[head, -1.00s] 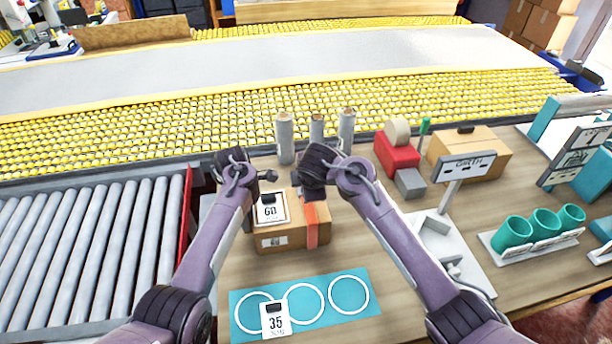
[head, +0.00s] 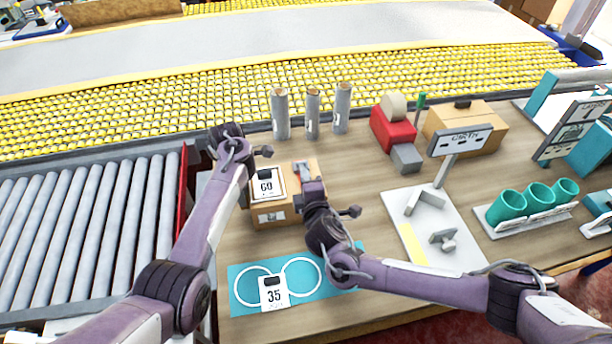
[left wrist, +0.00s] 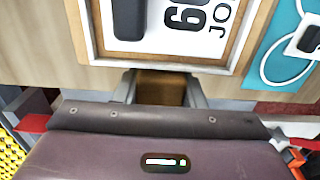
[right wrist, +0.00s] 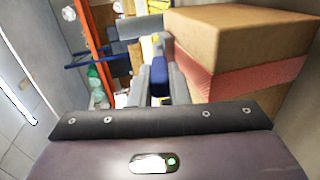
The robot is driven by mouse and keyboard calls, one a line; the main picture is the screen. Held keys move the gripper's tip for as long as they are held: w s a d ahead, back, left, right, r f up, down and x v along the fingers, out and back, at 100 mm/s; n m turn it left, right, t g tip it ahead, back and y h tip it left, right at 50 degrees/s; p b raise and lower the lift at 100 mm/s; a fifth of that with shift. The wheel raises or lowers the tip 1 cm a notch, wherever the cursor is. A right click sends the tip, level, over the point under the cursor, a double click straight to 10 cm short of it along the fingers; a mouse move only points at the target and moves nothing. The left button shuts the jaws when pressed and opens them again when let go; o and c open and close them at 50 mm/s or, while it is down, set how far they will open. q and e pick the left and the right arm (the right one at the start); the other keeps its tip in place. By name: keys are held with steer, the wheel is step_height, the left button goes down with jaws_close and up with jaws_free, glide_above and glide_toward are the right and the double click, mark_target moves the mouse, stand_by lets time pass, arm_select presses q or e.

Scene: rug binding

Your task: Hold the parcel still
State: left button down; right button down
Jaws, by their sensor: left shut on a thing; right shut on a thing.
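The parcel (head: 272,216) is a brown cardboard box on the bench, with a card reading 60 (head: 266,185) on top. A pink-red strip (right wrist: 255,75) runs round it in the right wrist view. My left gripper (left wrist: 162,88) is at the parcel's left side, shut on a brown, cardboard-coloured part below the framed card. The head view hides its fingertips. My right gripper (right wrist: 160,82) is beside the parcel's strip end, shut on a small dark blue thing (right wrist: 160,76). I cannot tell whether that thing touches the parcel.
A teal mat (head: 240,298) with white rings and a 35 card lies in front, partly under my right arm. Grey rolls (head: 312,115) stand behind the parcel. A red dispenser (head: 392,128), a white board (head: 430,245) and teal cups (head: 508,206) are to the right.

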steer(key=shift+s+f+t, duration=0.15)
steer(key=shift+f+t, duration=0.25)
steer(key=c, duration=1.4)
jaws_free()
steer(key=shift+o, duration=0.2)
steer(key=shift+f, duration=0.15)
